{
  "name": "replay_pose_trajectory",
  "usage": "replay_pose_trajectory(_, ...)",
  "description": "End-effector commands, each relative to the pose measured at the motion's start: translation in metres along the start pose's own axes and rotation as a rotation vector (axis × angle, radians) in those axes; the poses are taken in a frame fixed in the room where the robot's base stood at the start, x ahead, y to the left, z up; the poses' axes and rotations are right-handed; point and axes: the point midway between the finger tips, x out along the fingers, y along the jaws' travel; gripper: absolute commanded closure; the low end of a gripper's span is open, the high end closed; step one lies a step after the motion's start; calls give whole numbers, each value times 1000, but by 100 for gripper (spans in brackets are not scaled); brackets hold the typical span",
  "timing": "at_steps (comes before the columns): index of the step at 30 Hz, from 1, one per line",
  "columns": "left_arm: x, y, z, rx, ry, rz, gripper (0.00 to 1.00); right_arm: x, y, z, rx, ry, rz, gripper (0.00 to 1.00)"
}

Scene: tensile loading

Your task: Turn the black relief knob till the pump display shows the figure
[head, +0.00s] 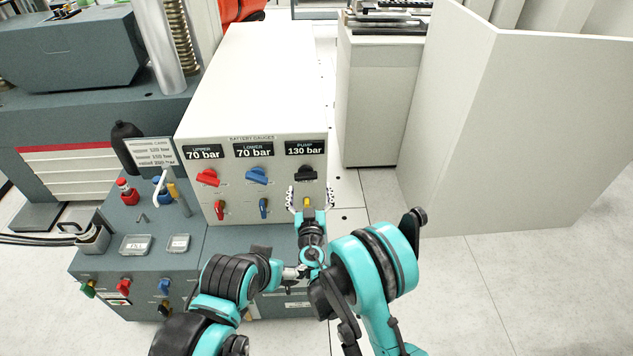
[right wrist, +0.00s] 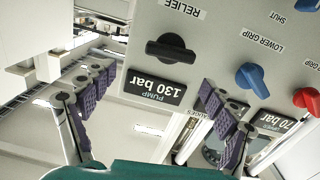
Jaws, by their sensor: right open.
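The black relief knob (head: 306,173) is on the right of the white console's front, under the pump display (head: 304,149), which reads 130 bar. In the right wrist view the knob (right wrist: 171,51) and display (right wrist: 155,87) appear upside down, the knob's bar lying level in the picture. My right gripper (head: 306,197) is open, just below the knob in the head view, in front of a yellow lever. In the right wrist view its purple-padded fingers (right wrist: 157,82) are wide apart with nothing between them. My left gripper (head: 291,272) is mostly hidden beside my right wrist.
A red knob (head: 207,177) and blue knob (head: 257,175) sit left of the relief knob under displays reading 70 bar. Small levers sit below. A pressure card (head: 152,152) stands left, its print small. A white panel (head: 500,110) stands right; floor between is clear.

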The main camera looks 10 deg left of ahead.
Motion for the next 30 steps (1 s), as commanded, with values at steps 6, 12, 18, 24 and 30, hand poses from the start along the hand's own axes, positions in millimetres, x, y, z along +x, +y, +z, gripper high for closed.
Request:
replay_pose_trajectory(6,2,0,2,0,0,0,10,8,-15,10,1,17,-27,14)
replay_pose_trajectory(12,10,0,7,0,0,0,10,41,-15,10,1,17,-25,14)
replay_pose_trajectory(18,16,0,12,0,0,0,10,68,-16,9,1,16,-25,14)
replay_pose_trajectory(24,17,0,12,0,0,0,10,77,-16,7,0,16,-25,14)
replay_pose_trajectory(30,17,0,12,0,0,0,10,77,-16,7,0,16,-25,16)
